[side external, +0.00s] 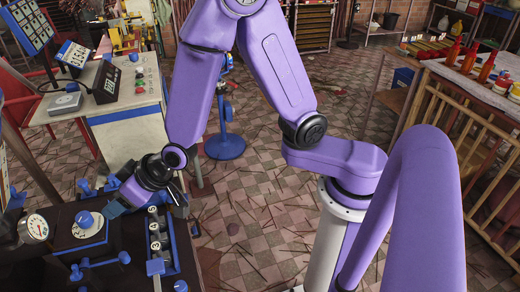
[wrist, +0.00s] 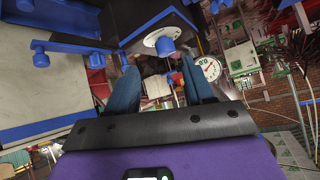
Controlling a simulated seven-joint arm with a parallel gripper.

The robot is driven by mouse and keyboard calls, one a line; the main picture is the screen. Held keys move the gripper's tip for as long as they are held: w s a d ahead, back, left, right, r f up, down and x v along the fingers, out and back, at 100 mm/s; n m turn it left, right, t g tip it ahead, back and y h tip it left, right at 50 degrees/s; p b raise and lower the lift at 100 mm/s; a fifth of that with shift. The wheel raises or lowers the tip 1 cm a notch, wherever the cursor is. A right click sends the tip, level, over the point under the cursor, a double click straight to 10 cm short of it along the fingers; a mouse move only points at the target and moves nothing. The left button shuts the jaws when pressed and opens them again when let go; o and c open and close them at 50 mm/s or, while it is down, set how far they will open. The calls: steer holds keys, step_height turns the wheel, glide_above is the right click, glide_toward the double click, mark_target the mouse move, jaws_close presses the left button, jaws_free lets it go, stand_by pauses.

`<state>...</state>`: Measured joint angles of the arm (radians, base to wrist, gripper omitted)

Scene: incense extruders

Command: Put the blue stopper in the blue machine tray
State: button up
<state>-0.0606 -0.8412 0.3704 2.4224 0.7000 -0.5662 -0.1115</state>
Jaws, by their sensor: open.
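My gripper (side external: 122,198) reaches down at the lower left, over the dark machine top. In the wrist view its two dark blue fingers (wrist: 162,82) stand apart, with nothing visibly held between them. A blue knob-like piece (wrist: 165,46) on a white round dial lies beyond the fingertips, apart from them. It also shows in the side view (side external: 85,218), left of my gripper. I cannot tell whether this piece is the blue stopper. A blue-edged rack (side external: 172,268) with numbered white pieces stands right of it; I cannot tell whether it is the machine tray.
A round gauge (side external: 35,228) stands at the far left. Blue valve-like handles (side external: 103,262) lie along the machine front. A white bench (side external: 130,125) with control panels is behind. A wooden rack (side external: 490,150) with bottles is at right. Tiled floor lies between.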

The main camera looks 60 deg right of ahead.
steer(key=s+d+r+n+g, duration=0.2)
steer(key=s+d+n+g, duration=0.2)
steer(key=s, duration=0.6)
steer(key=s+d+r+n+g, duration=0.2)
steer(key=s+d+n+g, duration=0.2)
steer(key=s+d, duration=0.4)
steer(key=s, duration=0.3)
steer(key=shift+d+r+h, duration=0.25)
steer(key=shift+r+h, duration=0.05)
steer(key=shift+h, duration=0.1)
steer(key=shift+o, duration=0.5)
steer(key=s+d+r+n+h, duration=0.1)
steer(key=s+d+h, duration=0.1)
steer(key=s+d, duration=0.3)
steer(key=d, duration=0.3)
steer(key=shift+d+r+n+g+h, duration=0.35)
steer(key=shift+n+g+h, duration=0.05)
steer(key=shift+w+a, duration=0.1)
